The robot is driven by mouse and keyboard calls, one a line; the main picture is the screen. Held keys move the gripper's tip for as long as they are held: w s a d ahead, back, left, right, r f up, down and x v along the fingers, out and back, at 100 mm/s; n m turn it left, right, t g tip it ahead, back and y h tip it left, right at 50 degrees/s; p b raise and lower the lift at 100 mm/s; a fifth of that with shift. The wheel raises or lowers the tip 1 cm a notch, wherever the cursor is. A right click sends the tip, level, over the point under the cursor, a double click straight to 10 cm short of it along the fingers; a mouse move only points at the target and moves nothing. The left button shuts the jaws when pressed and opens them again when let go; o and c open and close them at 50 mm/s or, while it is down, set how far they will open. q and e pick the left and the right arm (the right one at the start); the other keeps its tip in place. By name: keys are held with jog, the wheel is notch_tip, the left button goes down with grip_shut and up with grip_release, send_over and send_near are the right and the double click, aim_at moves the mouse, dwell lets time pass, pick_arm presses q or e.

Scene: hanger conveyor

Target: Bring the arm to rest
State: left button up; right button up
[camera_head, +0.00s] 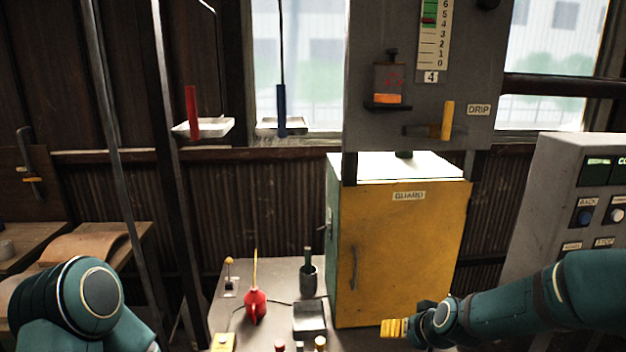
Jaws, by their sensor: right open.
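My right arm comes in from the right, and my right gripper (396,328) is low in the view, in front of the lower edge of the yellow guard cabinet (410,245). Its yellow fingers point left, are open and hold nothing that I can see. My left arm shows only as a teal joint at the lower left; its gripper is out of view.
A control console (560,190) stands at the right. White trays (203,128) hang at the upper left. A wooden bench (95,245) is at the left.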

jog(key=s+a+f+g, duration=0.1)
jog(key=s+a+f, duration=0.2)
jog(key=s+f, duration=0.4)
jog(key=s+a+f+g+y+b, duration=0.1)
jog(key=s+a+f+g, duration=0.1)
jog(key=s+a+f, duration=0.2)
jog(key=s+a+f+g+b, duration=0.1)
jog(key=s+a+f+g, duration=0.1)
jog(key=s+f, duration=0.8)
notch_tip(320, 180, down, 2)
jog(key=shift+s+a, duration=0.2)
jog(key=shift+a, duration=0.55)
